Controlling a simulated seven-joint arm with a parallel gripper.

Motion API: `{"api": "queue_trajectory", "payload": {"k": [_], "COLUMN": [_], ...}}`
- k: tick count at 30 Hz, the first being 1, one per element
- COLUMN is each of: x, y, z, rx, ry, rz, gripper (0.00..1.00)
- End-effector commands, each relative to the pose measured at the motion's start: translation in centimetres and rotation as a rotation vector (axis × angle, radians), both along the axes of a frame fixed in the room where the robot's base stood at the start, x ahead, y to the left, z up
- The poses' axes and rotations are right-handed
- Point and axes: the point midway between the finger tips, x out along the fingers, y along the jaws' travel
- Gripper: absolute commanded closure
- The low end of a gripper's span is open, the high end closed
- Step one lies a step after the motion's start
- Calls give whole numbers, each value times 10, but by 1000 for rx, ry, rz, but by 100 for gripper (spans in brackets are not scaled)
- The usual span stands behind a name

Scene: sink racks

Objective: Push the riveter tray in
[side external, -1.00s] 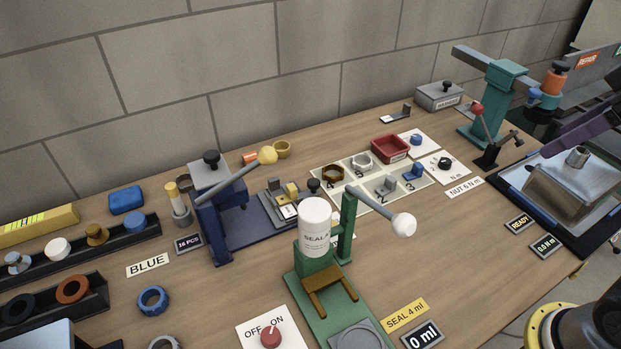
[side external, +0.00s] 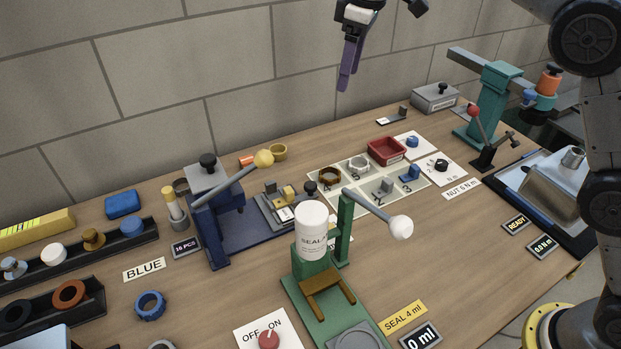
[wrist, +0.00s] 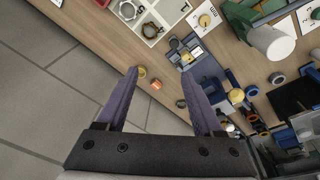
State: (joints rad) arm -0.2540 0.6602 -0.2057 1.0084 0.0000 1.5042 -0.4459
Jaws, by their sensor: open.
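The riveter is a dark blue press (side external: 212,225) with a grey top and a lever ending in a yellow ball, standing left of centre in the side view. Its grey tray (side external: 273,212) sits on the blue base, out to the right of the press head. The tray carries small grey and yellow parts and has a black knob (side external: 310,187) at its right end. The tray also shows in the wrist view (wrist: 185,51), beyond my fingertips. My gripper (side external: 346,84), with purple fingers, is open and empty, high above the back of the bench, clear of the tray.
The green sealing stand (side external: 312,275) with a white bottle and white-balled lever is in front of the tray. A pale parts board (side external: 372,204) and a red bin (side external: 387,150) lie to its right. The wall runs along the back.

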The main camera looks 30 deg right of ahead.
Motion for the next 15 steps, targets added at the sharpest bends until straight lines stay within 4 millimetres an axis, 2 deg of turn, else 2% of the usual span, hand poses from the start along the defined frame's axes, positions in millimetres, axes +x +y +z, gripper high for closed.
{"api": "queue_trajectory", "payload": {"k": [1,4,9,12,15], "x": [13,29,36,35,33], "y": [13,32,53,58,62], "z": [-22,-59,-114,-132,-140], "rx": [-7,-18,-40,-49,-52], "ry": [26,64,133,161,168], "rz": [18,41,70,80,87], "gripper": [31,31,31,31,31]}}
